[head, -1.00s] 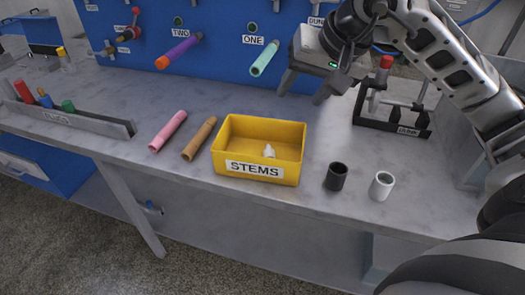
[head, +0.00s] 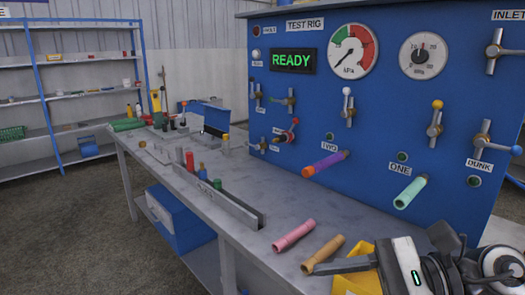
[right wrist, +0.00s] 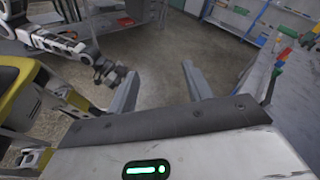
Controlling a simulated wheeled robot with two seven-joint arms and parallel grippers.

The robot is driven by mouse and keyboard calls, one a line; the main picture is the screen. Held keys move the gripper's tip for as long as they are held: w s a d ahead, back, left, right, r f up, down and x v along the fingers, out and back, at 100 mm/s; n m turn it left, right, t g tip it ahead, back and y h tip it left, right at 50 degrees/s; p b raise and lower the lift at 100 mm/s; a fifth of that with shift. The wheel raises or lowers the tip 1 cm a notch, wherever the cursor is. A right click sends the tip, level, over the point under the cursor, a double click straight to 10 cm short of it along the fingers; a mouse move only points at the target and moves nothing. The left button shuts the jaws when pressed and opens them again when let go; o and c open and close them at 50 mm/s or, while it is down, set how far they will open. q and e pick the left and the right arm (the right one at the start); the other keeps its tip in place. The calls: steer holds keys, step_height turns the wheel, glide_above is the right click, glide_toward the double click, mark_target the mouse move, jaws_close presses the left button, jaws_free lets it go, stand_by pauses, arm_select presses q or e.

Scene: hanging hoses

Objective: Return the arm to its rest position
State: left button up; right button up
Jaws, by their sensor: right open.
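My right gripper (head: 345,265) is at the bottom right of the head view, over the yellow stems box (head: 352,284), and covers most of it. In the right wrist view the two fingers of my right gripper (right wrist: 158,88) stand apart with only floor behind them, so it is open and empty. My left arm shows in the right wrist view, and its dark end, my left gripper (right wrist: 110,72), hangs over the floor. Its jaws are too small to tell. My left gripper is not in the head view.
The blue test rig (head: 400,120) reads READY. A purple-orange hose (head: 325,164) and a mint hose (head: 411,192) stick out from it. Pink (head: 293,235) and tan (head: 323,254) hoses lie on the bench beside the box. A grey rack (head: 228,205) stands to the left. Shelves (head: 75,95) are far left.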

steer(key=w+d+f+m+t+h, duration=0.25)
steer(key=m+t, duration=0.55)
steer(key=m, duration=0.8)
steer(key=w+d+f+m+t+h, duration=0.1)
steer(key=w+f+m+t, duration=0.2)
steer(key=m+t, duration=0.95)
step_height(320, 180, down, 12)
steer(key=s+d+m+g+h, duration=0.2)
steer(key=m+g+h, duration=0.45)
steer(key=m, duration=1.05)
steer(key=s+a+f+m+g+h, duration=0.2)
steer(key=s+f+m+g, duration=0.3)
steer(key=s+f+m, duration=0.4)
step_height(320, 180, down, 4)
steer(key=shift+a+r+g, duration=0.15)
steer(key=shift+r+g, duration=0.05)
steer(key=shift+g, duration=0.2)
